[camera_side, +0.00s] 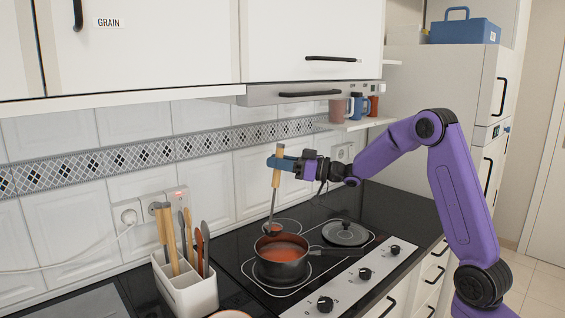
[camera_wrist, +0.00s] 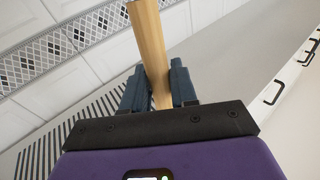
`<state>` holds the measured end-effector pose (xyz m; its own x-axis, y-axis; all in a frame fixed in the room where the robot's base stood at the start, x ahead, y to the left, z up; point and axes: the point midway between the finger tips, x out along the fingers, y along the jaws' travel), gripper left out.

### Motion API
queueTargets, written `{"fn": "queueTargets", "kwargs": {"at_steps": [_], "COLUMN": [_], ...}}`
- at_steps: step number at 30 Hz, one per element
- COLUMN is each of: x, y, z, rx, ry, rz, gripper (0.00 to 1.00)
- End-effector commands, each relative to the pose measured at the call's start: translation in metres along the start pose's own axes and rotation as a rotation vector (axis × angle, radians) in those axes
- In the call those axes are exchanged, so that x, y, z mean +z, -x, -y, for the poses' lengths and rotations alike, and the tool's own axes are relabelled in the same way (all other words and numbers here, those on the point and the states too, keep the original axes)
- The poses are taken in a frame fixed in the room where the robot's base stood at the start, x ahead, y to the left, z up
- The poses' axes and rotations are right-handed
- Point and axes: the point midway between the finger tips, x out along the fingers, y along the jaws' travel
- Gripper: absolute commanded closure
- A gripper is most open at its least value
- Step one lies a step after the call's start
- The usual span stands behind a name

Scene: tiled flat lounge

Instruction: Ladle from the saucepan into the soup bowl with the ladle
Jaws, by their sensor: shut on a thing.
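My gripper (camera_side: 284,163) is shut on the wooden handle of the ladle (camera_side: 276,175). The wrist view shows the same handle (camera_wrist: 147,45) between the two blue fingers of my gripper (camera_wrist: 158,85). The ladle hangs nearly upright, its bowl over the far side of the saucepan (camera_side: 282,269), near the rim. The dark saucepan stands on the hob and holds orange-red soup. Only a light rim at the bottom edge of the side view shows of what may be the soup bowl (camera_side: 231,314).
A white utensil holder (camera_side: 187,292) with several utensils stands left of the saucepan. A lid (camera_side: 345,234) lies on the hob to the right. The saucepan's handle points right. A shelf with mugs (camera_side: 355,122) and the cupboards (camera_side: 310,40) are above and behind.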

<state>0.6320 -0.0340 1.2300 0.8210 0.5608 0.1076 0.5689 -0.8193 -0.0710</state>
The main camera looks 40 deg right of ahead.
Motion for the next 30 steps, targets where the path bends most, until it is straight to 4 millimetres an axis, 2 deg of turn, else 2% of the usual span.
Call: {"fn": "queueTargets", "kwargs": {"at_steps": [30], "x": [0.005], "y": [-0.024], "z": [0.015], "rx": [0.0], "ry": [0.072], "rz": [0.116], "gripper": [0.94]}}
